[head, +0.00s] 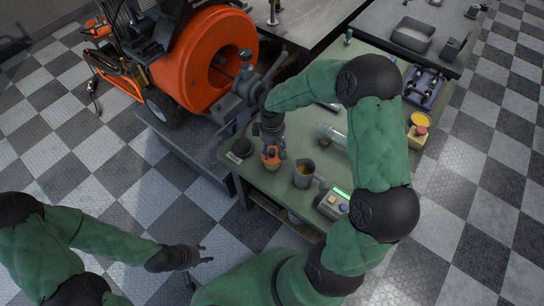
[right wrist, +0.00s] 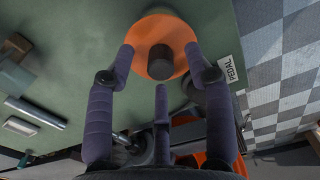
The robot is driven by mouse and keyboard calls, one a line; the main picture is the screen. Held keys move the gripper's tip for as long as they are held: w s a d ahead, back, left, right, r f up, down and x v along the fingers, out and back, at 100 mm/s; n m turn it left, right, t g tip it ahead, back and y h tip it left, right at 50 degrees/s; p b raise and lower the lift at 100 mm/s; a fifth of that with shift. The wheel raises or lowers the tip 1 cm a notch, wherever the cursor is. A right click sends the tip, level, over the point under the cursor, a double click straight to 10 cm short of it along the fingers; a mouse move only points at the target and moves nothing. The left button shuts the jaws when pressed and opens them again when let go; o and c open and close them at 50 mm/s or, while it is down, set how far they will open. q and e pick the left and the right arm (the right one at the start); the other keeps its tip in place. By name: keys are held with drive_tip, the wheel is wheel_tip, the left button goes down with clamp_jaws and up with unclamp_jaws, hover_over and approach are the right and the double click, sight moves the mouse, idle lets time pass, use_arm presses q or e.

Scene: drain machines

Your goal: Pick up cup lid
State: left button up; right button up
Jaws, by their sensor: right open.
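The cup lid (right wrist: 157,25) is a round orange disc with a dark knob (right wrist: 160,62) at its middle, seen in the right wrist view. In the head view the orange lid (head: 271,160) shows near the front left of the green table (head: 285,205), under my right gripper (head: 272,146). In the right wrist view the right gripper (right wrist: 160,54) is open, one finger on each side of the knob, with gaps between. Whether the fingers touch the disc is unclear. My left gripper (head: 205,255) is open and empty over the floor, away from the table.
A metal cup (head: 304,174) with yellowish contents stands right of the lid. A control box (head: 334,203) with a green display is nearer the front edge. A large orange drum machine (head: 205,62) stands behind. A clear cylinder (head: 332,135) lies farther back.

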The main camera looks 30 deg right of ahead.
drive_tip(key=shift+f, duration=0.8)
drive_tip(key=shift+r, duration=0.1)
drive_tip(key=c, duration=1)
drive_tip(key=shift+c, duration=0.2)
